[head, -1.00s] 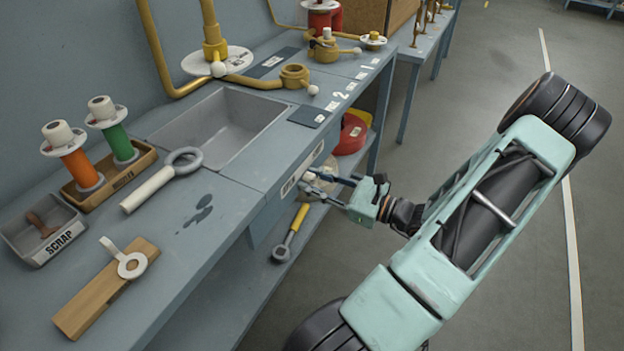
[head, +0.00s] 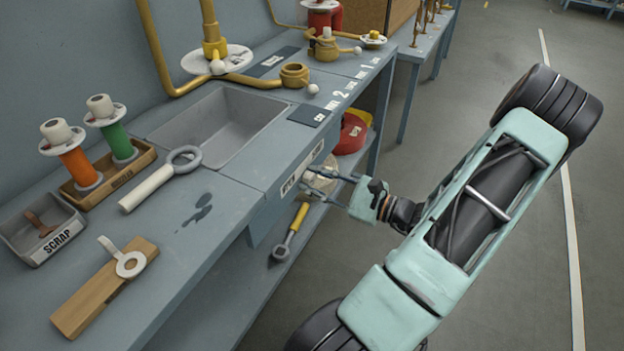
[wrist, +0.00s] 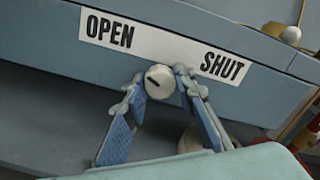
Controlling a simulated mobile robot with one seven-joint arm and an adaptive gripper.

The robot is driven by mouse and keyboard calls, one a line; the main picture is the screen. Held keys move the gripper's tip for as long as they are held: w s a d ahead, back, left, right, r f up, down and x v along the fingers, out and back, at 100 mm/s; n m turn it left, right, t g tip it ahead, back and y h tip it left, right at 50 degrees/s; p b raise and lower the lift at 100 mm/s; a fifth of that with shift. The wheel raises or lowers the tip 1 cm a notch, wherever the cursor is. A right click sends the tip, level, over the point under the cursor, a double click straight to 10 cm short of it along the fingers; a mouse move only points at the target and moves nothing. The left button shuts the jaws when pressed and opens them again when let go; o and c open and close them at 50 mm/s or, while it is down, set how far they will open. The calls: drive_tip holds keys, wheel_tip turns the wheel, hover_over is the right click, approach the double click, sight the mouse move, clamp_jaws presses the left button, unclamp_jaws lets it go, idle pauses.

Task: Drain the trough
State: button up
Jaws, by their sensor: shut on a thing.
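The trough (head: 222,128) is a grey rectangular basin sunk into the bench top; I cannot tell if liquid is in it. On the bench's front face is a white label (wrist: 165,47) reading OPEN at left and SHUT at right. Below it is a round white knob (wrist: 159,82) with a short dark mark on its face, left of centre. My gripper (wrist: 160,84) is shut on this knob, one finger on each side. In the head view my gripper (head: 312,182) reaches the bench front from the right, and the fingers largely hide the knob.
A white-handled ring tool (head: 160,178) lies by the trough. A wooden piece with a white ring (head: 105,288), a SCRAP tray (head: 38,232) and a nozzle rack (head: 112,182) stand at left. A yellow-handled tool (head: 290,232) lies on the lower shelf. Floor at right is clear.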

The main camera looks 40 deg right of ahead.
drive_tip(key=o, duration=1.2)
drive_tip(key=shift+c, duration=0.2)
drive_tip(key=v, duration=1.2)
